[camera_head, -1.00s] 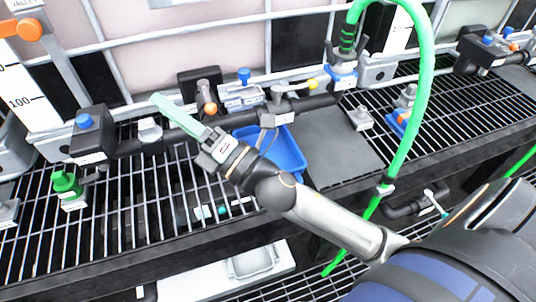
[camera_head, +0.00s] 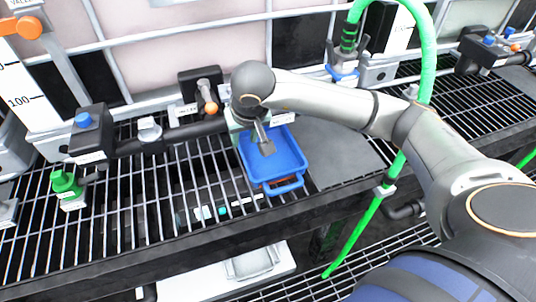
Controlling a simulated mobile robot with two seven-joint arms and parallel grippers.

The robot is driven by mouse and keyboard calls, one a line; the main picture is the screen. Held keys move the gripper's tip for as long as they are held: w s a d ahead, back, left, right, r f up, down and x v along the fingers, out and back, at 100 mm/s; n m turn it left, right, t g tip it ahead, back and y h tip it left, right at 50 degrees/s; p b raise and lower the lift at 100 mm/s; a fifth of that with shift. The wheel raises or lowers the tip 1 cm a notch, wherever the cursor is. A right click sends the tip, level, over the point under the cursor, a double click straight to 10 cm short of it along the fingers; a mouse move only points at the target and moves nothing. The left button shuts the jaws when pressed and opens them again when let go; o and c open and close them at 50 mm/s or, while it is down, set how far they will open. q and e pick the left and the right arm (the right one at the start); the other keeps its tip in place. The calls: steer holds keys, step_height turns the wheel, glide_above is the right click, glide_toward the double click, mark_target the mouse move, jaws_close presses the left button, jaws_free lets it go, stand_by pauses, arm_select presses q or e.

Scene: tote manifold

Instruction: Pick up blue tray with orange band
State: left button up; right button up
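The blue tray (camera_head: 289,153) sits on the black grating shelf, below the dark pipe. Its near end has a handle with a little orange showing by it (camera_head: 284,180). My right arm reaches in from the right, and its wrist hides part of the pipe and the tray's far end. My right gripper (camera_head: 265,148) points down over the tray's inside, towards its far left part. Its fingers are seen nearly end-on, so I cannot tell whether they are open or touch the tray. My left gripper is not in view.
A dark pipe (camera_head: 128,147) with valves runs above the shelf, behind the tray. A green hose (camera_head: 424,50) hangs down at the right. A green fitting (camera_head: 66,185) stands at the left. Bare grating lies left of the tray, and a grey plate (camera_head: 330,155) lies right of it.

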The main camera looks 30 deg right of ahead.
mark_target(243, 155)
steer(key=x, duration=1.2)
steer(key=shift+d+f, duration=0.1)
steer(key=shift+d, duration=0.05)
steer(key=shift+s, duration=0.1)
jaws_close()
stand_by(1.0)
